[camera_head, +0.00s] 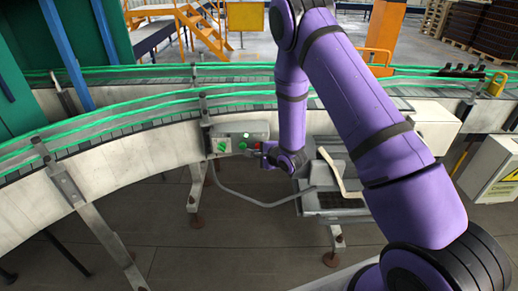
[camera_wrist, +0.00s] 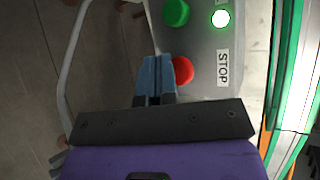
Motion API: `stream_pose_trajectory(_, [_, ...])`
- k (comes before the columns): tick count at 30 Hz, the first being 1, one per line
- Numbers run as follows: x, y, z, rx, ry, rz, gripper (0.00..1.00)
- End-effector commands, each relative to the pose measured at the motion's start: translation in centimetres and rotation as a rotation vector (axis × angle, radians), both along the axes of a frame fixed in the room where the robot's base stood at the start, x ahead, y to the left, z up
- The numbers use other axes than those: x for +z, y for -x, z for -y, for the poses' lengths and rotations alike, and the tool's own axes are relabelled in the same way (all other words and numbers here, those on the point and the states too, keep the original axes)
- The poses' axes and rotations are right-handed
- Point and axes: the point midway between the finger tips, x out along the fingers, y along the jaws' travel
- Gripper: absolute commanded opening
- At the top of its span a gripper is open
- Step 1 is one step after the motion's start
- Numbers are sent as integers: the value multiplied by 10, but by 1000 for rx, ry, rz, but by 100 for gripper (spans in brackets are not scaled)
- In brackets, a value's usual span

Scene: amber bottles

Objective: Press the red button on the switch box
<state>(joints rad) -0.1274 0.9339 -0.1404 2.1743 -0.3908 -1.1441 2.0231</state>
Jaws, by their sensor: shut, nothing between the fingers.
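The grey switch box (camera_head: 232,136) is mounted on the side of the conveyor in the head view. Its panel (camera_wrist: 225,88) fills the upper right of the wrist view. The red button (camera_wrist: 183,70) sits beside a STOP label, and a bit of red (camera_head: 258,146) shows in the head view next to my gripper. My gripper (camera_wrist: 157,60) is shut and empty, its blue fingertips overlapping the left edge of the red button in the wrist view. I cannot tell whether they touch it. A green button (camera_wrist: 176,12) and a lit white lamp (camera_wrist: 220,18) are farther up the panel.
The curved conveyor (camera_head: 120,150) with green rails runs behind and left of the box. A grey bent tube (camera_head: 250,199) hangs below it. A white box with a warning sign (camera_head: 495,170) is at the right.

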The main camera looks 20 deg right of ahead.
Motion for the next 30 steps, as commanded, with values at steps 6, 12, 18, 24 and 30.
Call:
stream_pose_trajectory(6, [0, -4, 1, 0, 0, 0, 0])
stream_pose_trajectory(12, [0, -4, 1, 0, 0, 0, 0])
stream_pose_trajectory(18, [0, -5, 2, 0, 0, 0, 0])
stream_pose_trajectory(24, [0, -7, 3, 0, 0, -1, 0])
stream_pose_trajectory(30, [0, -9, 3, 0, 0, 0, 0])
